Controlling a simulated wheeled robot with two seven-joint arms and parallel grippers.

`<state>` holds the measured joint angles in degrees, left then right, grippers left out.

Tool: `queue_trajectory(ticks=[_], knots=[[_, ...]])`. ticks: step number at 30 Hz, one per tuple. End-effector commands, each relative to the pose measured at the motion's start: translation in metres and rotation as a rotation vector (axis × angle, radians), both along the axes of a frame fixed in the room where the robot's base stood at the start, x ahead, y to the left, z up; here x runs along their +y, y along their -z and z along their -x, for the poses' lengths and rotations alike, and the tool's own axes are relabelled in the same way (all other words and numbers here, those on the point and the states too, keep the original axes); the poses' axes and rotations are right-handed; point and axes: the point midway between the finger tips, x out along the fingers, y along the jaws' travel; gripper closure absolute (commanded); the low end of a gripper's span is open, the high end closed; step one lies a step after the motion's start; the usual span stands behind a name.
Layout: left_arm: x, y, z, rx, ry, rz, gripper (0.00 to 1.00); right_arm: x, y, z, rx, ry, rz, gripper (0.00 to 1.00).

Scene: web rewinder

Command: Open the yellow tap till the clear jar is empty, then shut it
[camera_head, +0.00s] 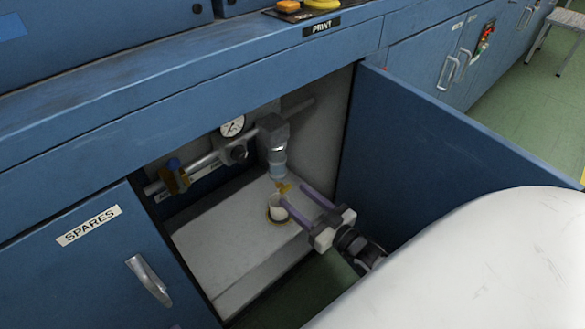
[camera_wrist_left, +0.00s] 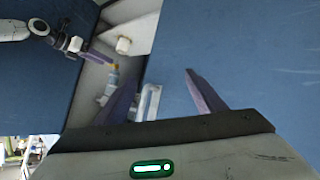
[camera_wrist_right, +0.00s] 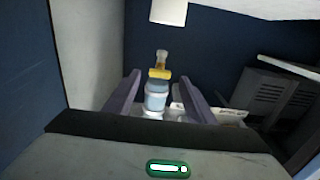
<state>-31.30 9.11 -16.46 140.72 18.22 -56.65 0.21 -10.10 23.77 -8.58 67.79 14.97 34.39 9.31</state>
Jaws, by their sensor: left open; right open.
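The clear jar (camera_head: 278,157) hangs under the grey regulator body inside the open cabinet. The yellow tap (camera_head: 284,187) is at its lower end; in the right wrist view the yellow tap (camera_wrist_right: 160,74) sits between the clear jar (camera_wrist_right: 155,98) and a small clear nozzle. The liquid level cannot be told. My right gripper (camera_head: 292,194) is open, its purple fingers pointing at the tap; in the right wrist view they stand left and right of it, with visible gaps. My left gripper (camera_wrist_left: 160,74) is open and empty near the blue door's handle; the head view does not show it.
A white cup (camera_head: 277,208) stands on the cabinet floor below the tap. A gauge (camera_head: 233,126) and a yellow-and-blue valve (camera_head: 175,175) are on the pipe. The open door (camera_head: 440,150) stands right of my right gripper. The SPARES door (camera_head: 85,260) is shut.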

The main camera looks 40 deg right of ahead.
Motion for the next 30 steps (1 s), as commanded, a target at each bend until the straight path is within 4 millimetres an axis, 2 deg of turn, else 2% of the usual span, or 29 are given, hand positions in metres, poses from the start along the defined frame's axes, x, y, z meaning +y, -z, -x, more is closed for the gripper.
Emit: queue_trajectory(ticks=[3,6,16,23,24,30], knots=[[-0.003,-0.003,0.0,-0.015,0.002,0.023,0.37,0.001,0.002,-0.016,-0.001,0.0,0.0,0.5],[-0.004,-0.006,0.0,-0.023,0.003,0.034,0.37,0.001,0.001,-0.023,0.001,0.001,0.0,0.5],[-0.005,-0.008,0.0,-0.024,0.003,0.039,0.37,0.002,0.0,-0.026,0.002,0.0,0.0,0.5],[-0.005,-0.008,0.0,-0.025,0.003,0.038,0.37,0.002,0.0,-0.026,0.002,0.0,0.001,0.89],[-0.005,-0.008,0.0,-0.025,0.003,0.038,0.37,0.002,0.0,-0.026,0.002,0.0,0.001,0.91],[-0.005,-0.009,0.0,-0.025,0.003,0.037,0.37,0.002,0.0,-0.026,0.001,0.0,0.019,0.91]])
